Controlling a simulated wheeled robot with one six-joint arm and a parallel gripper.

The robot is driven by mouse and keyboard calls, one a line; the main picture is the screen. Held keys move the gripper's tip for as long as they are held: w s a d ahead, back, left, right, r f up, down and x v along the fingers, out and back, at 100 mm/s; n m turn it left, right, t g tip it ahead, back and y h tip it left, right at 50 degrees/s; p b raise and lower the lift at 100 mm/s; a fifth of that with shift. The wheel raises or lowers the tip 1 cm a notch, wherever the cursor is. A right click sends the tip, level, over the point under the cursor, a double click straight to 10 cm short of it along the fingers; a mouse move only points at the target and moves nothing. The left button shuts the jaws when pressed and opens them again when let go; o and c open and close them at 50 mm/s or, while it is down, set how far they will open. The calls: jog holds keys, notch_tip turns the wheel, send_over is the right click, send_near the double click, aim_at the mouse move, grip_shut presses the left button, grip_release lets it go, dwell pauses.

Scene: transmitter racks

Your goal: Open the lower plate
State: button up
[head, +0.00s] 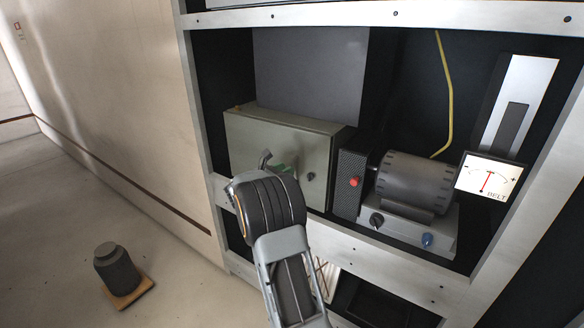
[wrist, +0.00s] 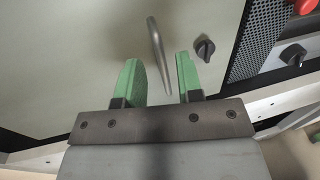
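The lower plate looks to be the flat grey-green front (head: 317,165) of a box in the rack, below a darker grey panel. It appears closed. In the wrist view the plate (wrist: 75,60) carries a slanted metal bar handle (wrist: 157,45) and a black knob (wrist: 205,49) to its right. My gripper (wrist: 157,57) has two green fingers, apart and empty. The handle's lower part shows between them; I cannot tell how much depth separates them. In the head view my gripper (head: 282,168) is in front of the plate, mostly hidden by my wrist.
Right of the box are a black perforated unit with a red button (head: 354,182), a dark motor (head: 412,182) and a BELT gauge (head: 489,176). A rack rail (head: 385,262) runs below.

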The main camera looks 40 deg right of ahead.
jog(key=shift+w+d, duration=0.1)
jog(key=shift+d, duration=1.8)
jog(key=shift+c, duration=0.4)
grip_shut()
